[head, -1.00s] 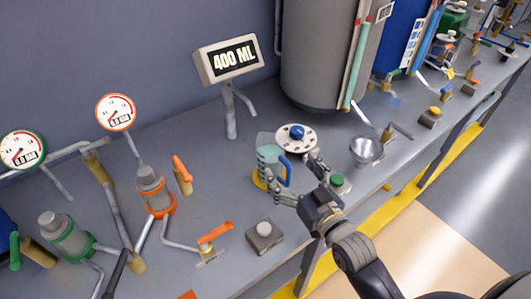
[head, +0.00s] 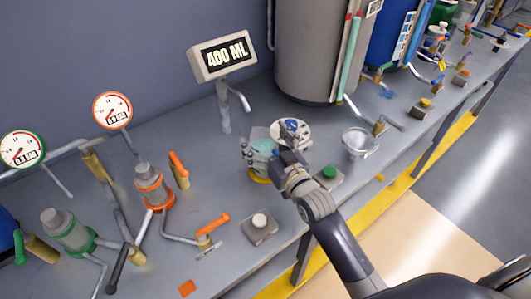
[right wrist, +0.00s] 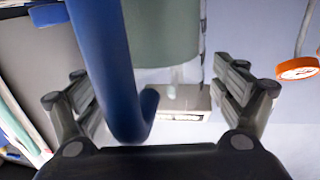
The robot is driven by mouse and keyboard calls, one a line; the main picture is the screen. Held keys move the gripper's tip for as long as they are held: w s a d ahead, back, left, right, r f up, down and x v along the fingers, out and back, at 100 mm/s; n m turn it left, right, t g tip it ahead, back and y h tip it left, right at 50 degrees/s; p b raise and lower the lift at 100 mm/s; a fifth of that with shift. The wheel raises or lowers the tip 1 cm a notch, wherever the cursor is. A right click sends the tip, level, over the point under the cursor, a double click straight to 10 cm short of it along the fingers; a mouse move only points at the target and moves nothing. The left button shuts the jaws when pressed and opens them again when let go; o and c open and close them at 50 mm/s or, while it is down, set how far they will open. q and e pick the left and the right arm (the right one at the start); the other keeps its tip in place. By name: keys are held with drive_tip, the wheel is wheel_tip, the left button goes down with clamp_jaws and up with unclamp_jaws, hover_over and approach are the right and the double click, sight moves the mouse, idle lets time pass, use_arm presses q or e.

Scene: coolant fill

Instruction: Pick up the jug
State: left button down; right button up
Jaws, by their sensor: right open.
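The jug (head: 260,134) is a translucent greenish container. In the right wrist view the jug's blue handle (right wrist: 103,60) runs between the open fingers of the right gripper (right wrist: 155,95), closer to the left finger. The green jug body (right wrist: 162,35) is just beyond. The fingers do not appear closed on the handle. My left gripper is not in view.
A round flanged plate with a blue knob (head: 291,128) is close behind my right gripper. A metal funnel (head: 360,143) and a green button box (head: 328,178) are to the right. A white button box (head: 260,226) is in front. The display (head: 223,55) rises behind.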

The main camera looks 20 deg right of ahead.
drive_tip(key=shift+s, duration=0.1)
drive_tip(key=c, duration=2)
drive_tip(key=shift+r, duration=0.15)
drive_tip(key=shift+c, duration=0.2)
drive_tip(key=shift+r, duration=0.1)
